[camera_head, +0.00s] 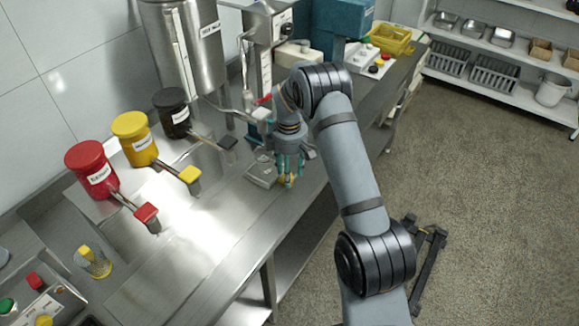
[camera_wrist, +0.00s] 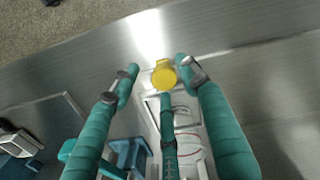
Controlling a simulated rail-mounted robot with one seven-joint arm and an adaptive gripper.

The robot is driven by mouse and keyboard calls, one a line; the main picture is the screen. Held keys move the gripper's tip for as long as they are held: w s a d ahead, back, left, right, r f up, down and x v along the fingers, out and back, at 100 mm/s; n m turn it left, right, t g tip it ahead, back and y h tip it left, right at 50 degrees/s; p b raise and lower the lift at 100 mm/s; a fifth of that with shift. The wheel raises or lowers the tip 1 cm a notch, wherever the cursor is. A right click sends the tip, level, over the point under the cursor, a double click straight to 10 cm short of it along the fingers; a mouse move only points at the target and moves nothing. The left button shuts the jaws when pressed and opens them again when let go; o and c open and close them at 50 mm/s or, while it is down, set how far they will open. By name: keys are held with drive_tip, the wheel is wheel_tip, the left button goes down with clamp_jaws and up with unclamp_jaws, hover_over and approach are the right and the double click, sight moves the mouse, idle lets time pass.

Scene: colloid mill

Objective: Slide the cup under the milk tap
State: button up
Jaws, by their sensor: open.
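My gripper (camera_head: 288,172) has teal fingers and hangs low over the steel counter, to the right of the grey tray. In the wrist view its fingers (camera_wrist: 162,70) are spread apart. A small yellow round thing (camera_wrist: 163,77) shows between the fingertips, not clamped from both sides; I cannot tell whether it is the cup. A clear, cup-like vessel with yellow in it (camera_head: 95,264) stands at the lower left, far from my gripper. A tall steel tank (camera_head: 190,55) with a label stands at the back. A red-handled tap (camera_head: 263,99) is beside my wrist; I cannot read which tap is milk.
Red (camera_head: 92,170), yellow (camera_head: 135,139) and black (camera_head: 173,112) canisters with long outlets line the wall. A grey tray (camera_head: 262,172) lies by my gripper. A button panel (camera_head: 40,303) is at lower left. The counter front between is clear.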

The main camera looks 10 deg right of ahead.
wheel_tip(320, 180, up, 12)
drive_tip(key=shift+s, duration=0.15)
drive_tip(key=shift+f, duration=0.15)
idle(0.4)
